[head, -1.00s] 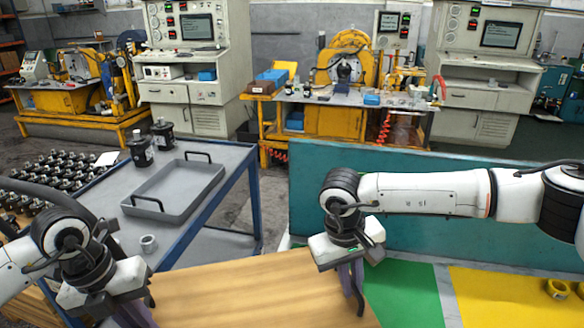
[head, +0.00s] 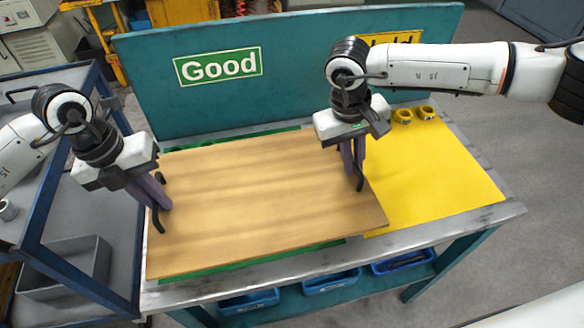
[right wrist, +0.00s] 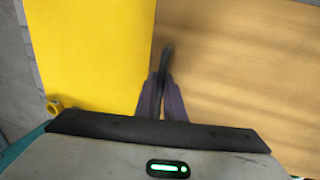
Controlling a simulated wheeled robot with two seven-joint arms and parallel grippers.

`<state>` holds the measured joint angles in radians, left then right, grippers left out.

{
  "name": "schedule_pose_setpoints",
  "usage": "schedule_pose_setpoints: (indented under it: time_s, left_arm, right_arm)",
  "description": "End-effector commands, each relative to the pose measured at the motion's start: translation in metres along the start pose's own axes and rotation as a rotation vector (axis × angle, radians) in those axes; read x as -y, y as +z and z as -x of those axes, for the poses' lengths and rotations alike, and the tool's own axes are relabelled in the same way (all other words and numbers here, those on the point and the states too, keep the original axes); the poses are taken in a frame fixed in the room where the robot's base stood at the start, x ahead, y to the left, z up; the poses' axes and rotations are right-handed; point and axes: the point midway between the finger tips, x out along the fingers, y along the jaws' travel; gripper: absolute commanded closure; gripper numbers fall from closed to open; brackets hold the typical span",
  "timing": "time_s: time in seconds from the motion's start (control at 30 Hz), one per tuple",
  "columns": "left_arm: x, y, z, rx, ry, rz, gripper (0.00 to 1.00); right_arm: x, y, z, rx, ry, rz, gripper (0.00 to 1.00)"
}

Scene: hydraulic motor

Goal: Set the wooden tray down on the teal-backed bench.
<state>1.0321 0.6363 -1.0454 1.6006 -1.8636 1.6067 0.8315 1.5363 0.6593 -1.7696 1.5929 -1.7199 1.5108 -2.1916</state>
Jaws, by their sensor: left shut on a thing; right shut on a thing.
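The wooden tray (head: 255,205), a flat light-brown board with black handles, is over the left part of the teal-backed bench (head: 285,85) in the head view. It covers most of a green mat (head: 215,270) and overlaps the edge of the yellow mat (head: 430,180). I cannot tell whether it rests on the bench or hangs just above. My left gripper (head: 158,195) is shut on the left handle. My right gripper (head: 354,168) is shut on the right handle; the right wrist view shows this black handle (right wrist: 165,65) between the fingers.
A green "Good" sign (head: 218,66) is on the teal back panel. Yellow rings (head: 414,114) sit at the back of the yellow mat. Blue bins (head: 332,281) are below the bench's front edge. A grey cart with a blue frame (head: 55,265) stands close at left.

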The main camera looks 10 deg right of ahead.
Motion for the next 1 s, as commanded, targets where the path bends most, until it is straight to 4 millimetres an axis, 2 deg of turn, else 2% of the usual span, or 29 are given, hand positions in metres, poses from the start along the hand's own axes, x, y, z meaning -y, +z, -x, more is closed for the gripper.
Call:
schedule_pose_setpoints:
  time_s: [0.57,1.0]
  left_arm:
    - [0.0,0.001,-0.001,0.003,-0.002,0.0,1.0]
    - [-0.004,0.001,-0.022,0.003,-0.002,-0.001,1.0]
  right_arm:
    - [0.0,-0.001,-0.001,-0.002,-0.001,0.0,1.0]
    - [0.004,-0.001,-0.022,-0.002,-0.001,-0.001,1.0]
